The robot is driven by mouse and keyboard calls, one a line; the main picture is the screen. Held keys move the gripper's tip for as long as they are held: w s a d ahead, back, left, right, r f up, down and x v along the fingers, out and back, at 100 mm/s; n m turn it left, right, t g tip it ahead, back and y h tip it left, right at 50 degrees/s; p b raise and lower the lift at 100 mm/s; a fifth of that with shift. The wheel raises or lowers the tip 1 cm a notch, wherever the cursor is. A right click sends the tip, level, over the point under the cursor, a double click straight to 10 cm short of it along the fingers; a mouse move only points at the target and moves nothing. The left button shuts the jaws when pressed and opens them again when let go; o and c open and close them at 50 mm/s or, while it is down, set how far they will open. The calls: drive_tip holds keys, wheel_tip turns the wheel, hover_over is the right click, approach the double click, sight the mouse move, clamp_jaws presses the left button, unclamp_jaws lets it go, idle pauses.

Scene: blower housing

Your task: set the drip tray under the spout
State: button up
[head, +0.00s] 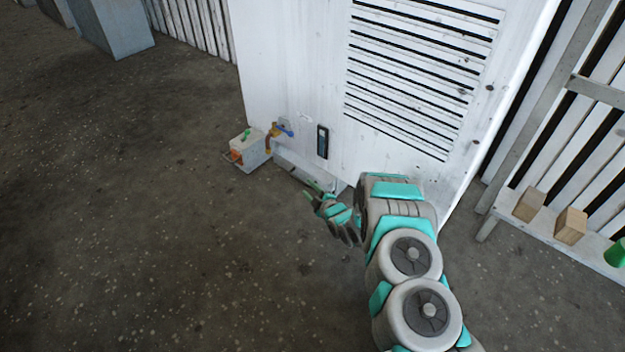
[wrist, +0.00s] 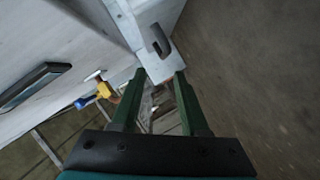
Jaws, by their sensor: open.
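The spout is a brass tap (head: 272,135) with a blue lever, low on the white housing's front; it also shows in the wrist view (wrist: 104,90). A long pale grey piece, apparently the drip tray (head: 292,168), lies on the floor along the housing's foot, right of the tap. In the wrist view a pale end tab with a dark slot, apparently the tray's (wrist: 142,22), lies just beyond my fingertips. My gripper (head: 312,190) is open, low by the tray's right part; its two green fingers (wrist: 160,76) are apart. I cannot tell whether they touch the tab.
The white housing (head: 300,70) has louvres and a dark handle (head: 323,142). A small pale box (head: 247,151) with green and orange items stands left of the tap. Wooden blocks (head: 570,226) and a green item (head: 615,253) sit on a shelf at right. The floor (head: 150,220) is clear at left.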

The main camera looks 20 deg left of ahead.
sight(300, 181)
drive_tip(key=shift+f, duration=0.6)
drive_tip(key=b+x, duration=0.1)
drive_tip(key=x, duration=0.5)
drive_tip(key=shift+a, duration=0.1)
drive_tip(key=shift+w+a, duration=0.5)
drive_tip(key=shift+a, duration=0.05)
drive_tip(key=shift+c, duration=0.2)
drive_tip(key=shift+f, duration=0.1)
clamp_jaws()
drive_tip(key=shift+s, duration=0.1)
idle(0.3)
